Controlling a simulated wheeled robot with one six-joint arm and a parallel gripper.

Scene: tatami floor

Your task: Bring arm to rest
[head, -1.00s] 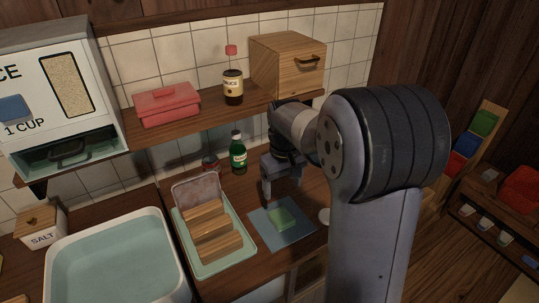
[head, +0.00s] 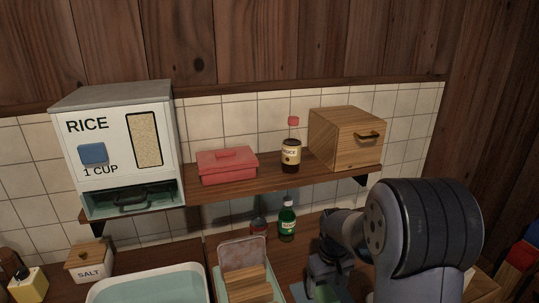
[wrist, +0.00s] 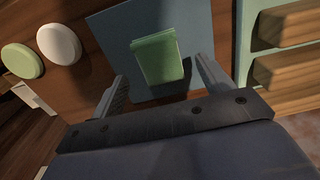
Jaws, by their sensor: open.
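My gripper (wrist: 162,72) is open in the wrist view, its two fingers spread apart. A green block (wrist: 158,57) lies on a flat blue mat (wrist: 110,22) beyond and between the fingers. The fingers do not close on it. In the head view my arm stands bent at the right. My gripper there is low at the bottom edge, partly cut off, with its fingertips out of sight. Only a strip of the blue mat shows beside it.
A green bottle (head: 287,222) stands behind my gripper. A tray (head: 218,288) of wooden blocks (head: 251,287) lies left of it. Above runs a shelf (head: 215,190) with a red box (head: 227,166), a sauce bottle (head: 291,152) and a wooden box (head: 346,138). A basin (head: 150,285) is left.

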